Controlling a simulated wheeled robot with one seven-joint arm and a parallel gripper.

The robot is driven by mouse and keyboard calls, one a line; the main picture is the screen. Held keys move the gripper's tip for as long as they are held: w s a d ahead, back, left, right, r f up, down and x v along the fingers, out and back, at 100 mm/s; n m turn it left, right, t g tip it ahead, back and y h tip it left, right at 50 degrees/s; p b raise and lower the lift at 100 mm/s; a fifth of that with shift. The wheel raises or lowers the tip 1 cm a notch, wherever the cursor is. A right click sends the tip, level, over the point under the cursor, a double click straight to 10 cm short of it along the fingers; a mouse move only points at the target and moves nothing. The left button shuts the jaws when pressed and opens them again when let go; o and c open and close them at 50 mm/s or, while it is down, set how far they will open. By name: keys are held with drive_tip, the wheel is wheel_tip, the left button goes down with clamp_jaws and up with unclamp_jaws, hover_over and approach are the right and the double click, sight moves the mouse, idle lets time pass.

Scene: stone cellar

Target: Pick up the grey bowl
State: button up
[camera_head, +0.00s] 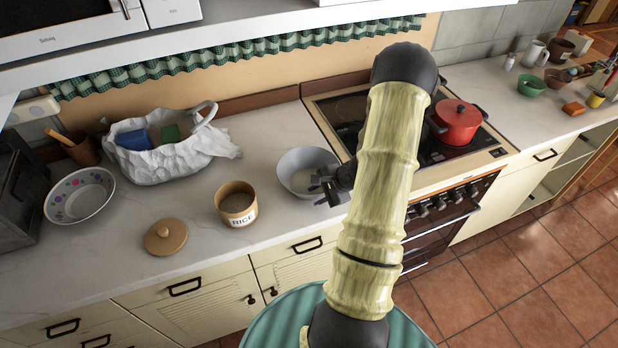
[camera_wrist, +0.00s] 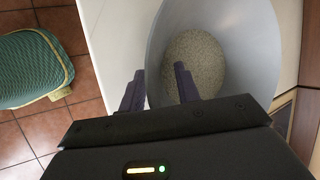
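The grey bowl (camera_head: 291,165) stands on the white counter, left of the stove. It holds a layer of pale grains, clear in the wrist view, where the bowl (camera_wrist: 237,40) fills the upper right. My gripper (camera_head: 323,186) is at the bowl's front right rim. In the wrist view, the fingers of my gripper (camera_wrist: 159,80) are apart, one outside the rim and one over the inside, with the bowl's wall between them. Whether either finger touches the wall I cannot tell.
A rice canister (camera_head: 237,205) and its wooden lid (camera_head: 166,237) are left of the bowl. A white bag (camera_head: 176,165) and a dotted bowl (camera_head: 80,194) are farther left. A red pot (camera_head: 458,124) is on the stove to the right. The counter's front edge is close to the bowl.

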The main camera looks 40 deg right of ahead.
clamp_jaws()
drive_tip(key=shift+r, duration=0.15)
wheel_tip(320, 180, up, 10)
drive_tip(key=shift+w+f, duration=0.1)
drive_tip(key=shift+f, duration=0.05)
idle(0.3)
drive_tip(key=c, duration=0.5)
unclamp_jaws()
drive_tip(key=shift+c, duration=0.2)
clamp_jaws()
